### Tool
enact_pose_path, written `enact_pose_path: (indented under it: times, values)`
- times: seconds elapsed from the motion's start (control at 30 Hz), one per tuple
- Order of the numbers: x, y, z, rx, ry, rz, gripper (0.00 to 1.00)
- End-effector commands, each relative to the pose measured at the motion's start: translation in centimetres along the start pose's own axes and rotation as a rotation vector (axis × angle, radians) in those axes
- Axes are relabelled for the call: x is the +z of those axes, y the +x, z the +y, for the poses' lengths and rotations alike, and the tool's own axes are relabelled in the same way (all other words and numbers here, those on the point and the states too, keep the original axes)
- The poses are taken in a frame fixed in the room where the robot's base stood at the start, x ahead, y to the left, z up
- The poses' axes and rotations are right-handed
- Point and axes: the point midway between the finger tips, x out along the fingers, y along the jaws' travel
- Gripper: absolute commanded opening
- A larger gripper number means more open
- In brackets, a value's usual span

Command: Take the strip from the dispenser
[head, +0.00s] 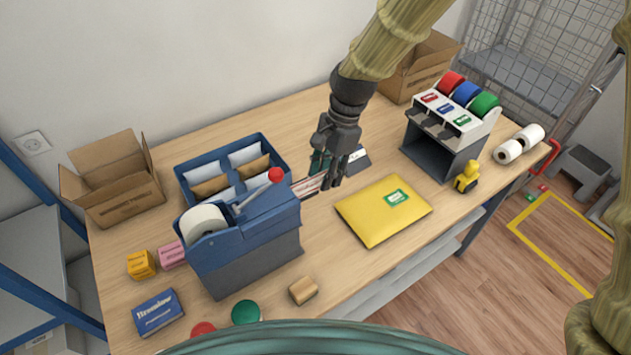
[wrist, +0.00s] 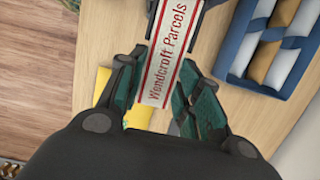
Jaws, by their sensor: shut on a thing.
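The blue tape dispenser (head: 243,238) stands on the table at the left, with a white roll (head: 203,221) in it and a red-knobbed lever (head: 275,175) on top. A printed strip (head: 309,185) reaches from the dispenser's right side to my gripper (head: 331,181). In the wrist view the white strip (wrist: 166,60) has red borders and reads "Wendcroft Parcels". It runs between the two green-padded fingers of my gripper (wrist: 155,95), which are shut on it.
A yellow padded envelope (head: 384,211) lies right of my gripper. Behind the dispenser is a blue divided tray (head: 275,150) of packets. A three-roll label dispenser (head: 440,145) and a yellow duck-like figure (head: 466,178) stand at the right. A wooden block (head: 303,291) lies in front.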

Motion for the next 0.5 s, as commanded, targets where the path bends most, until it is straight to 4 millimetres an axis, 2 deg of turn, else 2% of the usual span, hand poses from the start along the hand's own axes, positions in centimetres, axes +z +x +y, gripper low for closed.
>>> enact_pose_path:
  times: [0.5]
  values:
    - [-0.2,-2.6,0.0,0.0,0.001,0.0,0.27]
